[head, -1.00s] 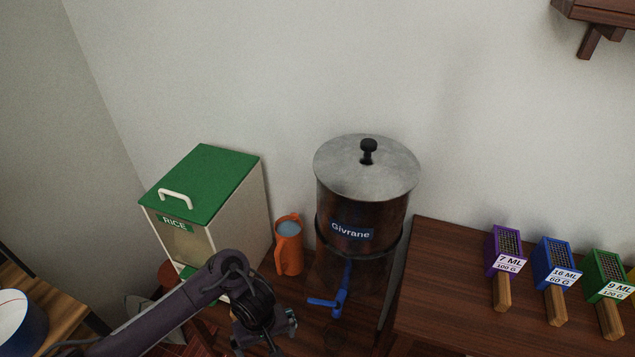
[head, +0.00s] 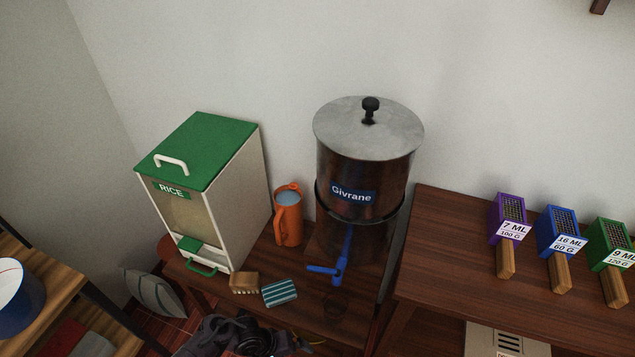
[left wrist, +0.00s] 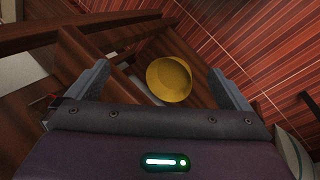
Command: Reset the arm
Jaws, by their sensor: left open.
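My left arm comes in at the bottom of the head view, and only part of it shows at the lower edge. In the left wrist view my left gripper (left wrist: 160,84) is open, with its two fingers wide apart. Nothing is between the fingertips that I can see held. A yellow round object (left wrist: 169,80) shows beyond the fingers, apparently lower down. My right gripper is in neither view.
A rice dispenser (head: 240,200), an orange pitcher (head: 289,222) and a metal water dispenser (head: 360,160) stand on the counter. A brown brush-like block (head: 244,284) and a striped sponge (head: 280,292) lie in front. Three labelled scoops, including a blue one (head: 557,232), lie right.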

